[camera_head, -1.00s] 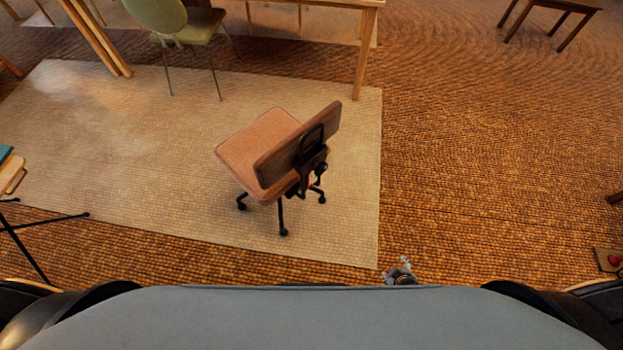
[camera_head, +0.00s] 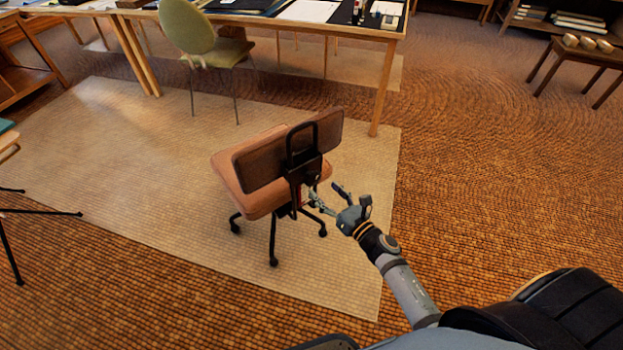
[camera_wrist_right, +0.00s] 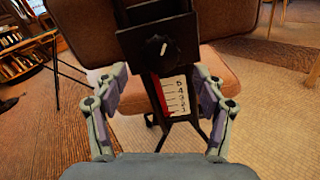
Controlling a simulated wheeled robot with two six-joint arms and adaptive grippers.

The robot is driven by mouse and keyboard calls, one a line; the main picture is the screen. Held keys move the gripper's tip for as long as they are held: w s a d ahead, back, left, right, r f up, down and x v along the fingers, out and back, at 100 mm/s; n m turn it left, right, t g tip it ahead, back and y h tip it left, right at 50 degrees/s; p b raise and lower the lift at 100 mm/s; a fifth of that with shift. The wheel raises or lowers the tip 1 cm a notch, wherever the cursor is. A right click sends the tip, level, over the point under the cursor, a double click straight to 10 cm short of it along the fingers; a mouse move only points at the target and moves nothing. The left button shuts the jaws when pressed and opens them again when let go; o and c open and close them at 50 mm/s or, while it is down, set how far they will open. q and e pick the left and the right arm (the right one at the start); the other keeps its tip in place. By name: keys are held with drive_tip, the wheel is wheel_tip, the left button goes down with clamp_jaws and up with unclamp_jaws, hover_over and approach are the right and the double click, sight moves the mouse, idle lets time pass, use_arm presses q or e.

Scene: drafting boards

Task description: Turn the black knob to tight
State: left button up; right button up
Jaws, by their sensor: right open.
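The black knob (camera_wrist_right: 156,48) is on a black bracket (camera_wrist_right: 150,25) at the back of the brown swivel chair (camera_head: 262,165). In the right wrist view a pale mark shows on the knob's face. Below it is a white scale (camera_wrist_right: 175,97) with numbers and a red strip beside it. My right gripper (camera_head: 325,198) is open just behind the chair back. In its wrist view its two fingers (camera_wrist_right: 160,85) stand apart, below and to either side of the knob, not touching it. In the head view the knob is too small to make out. My left gripper is not in view.
The chair stands on a pale rug (camera_head: 130,180) on brown carpet. A green chair (camera_head: 200,48) and a long desk (camera_head: 385,50) are behind it. A small wooden table (camera_head: 590,55) stands far right. The floor right of the chair is clear.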

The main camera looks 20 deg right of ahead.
sight(315, 181)
drive_tip(key=x, duration=0.6)
drive_tip(key=shift+w, duration=0.25)
drive_tip(key=c, duration=1.2)
